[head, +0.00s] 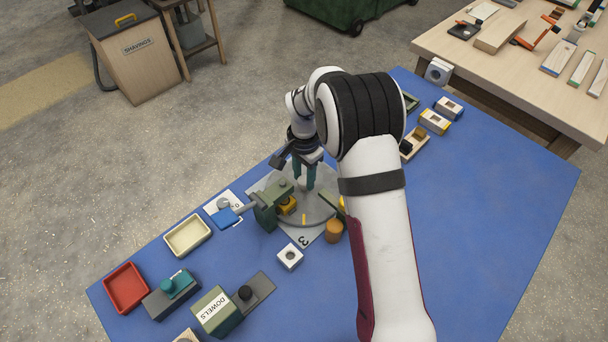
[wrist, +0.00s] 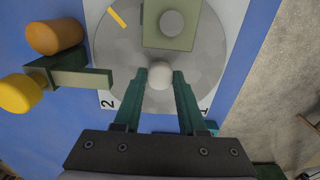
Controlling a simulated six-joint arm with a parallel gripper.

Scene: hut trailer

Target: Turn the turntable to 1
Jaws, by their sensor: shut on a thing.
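The turntable is a grey disc (head: 318,212) on a pale square plate (head: 318,238) on the blue table. It also shows in the wrist view (wrist: 207,62). A yellow mark (wrist: 118,17) lies near the disc's edge, on the side toward the number 3 (head: 304,240) seen in the head view. In the wrist view the number 2 (wrist: 107,104) is at lower left and the 1 (wrist: 203,112) at lower right. A pale round knob (wrist: 160,77) stands on the disc. My gripper (wrist: 160,76) is shut on this knob, one teal finger on each side; it also shows in the head view (head: 304,184).
A green block with a round top (wrist: 171,22) stands over the disc. An orange cylinder (head: 334,232) and a green piece with a long bar (wrist: 80,77) stand close by.

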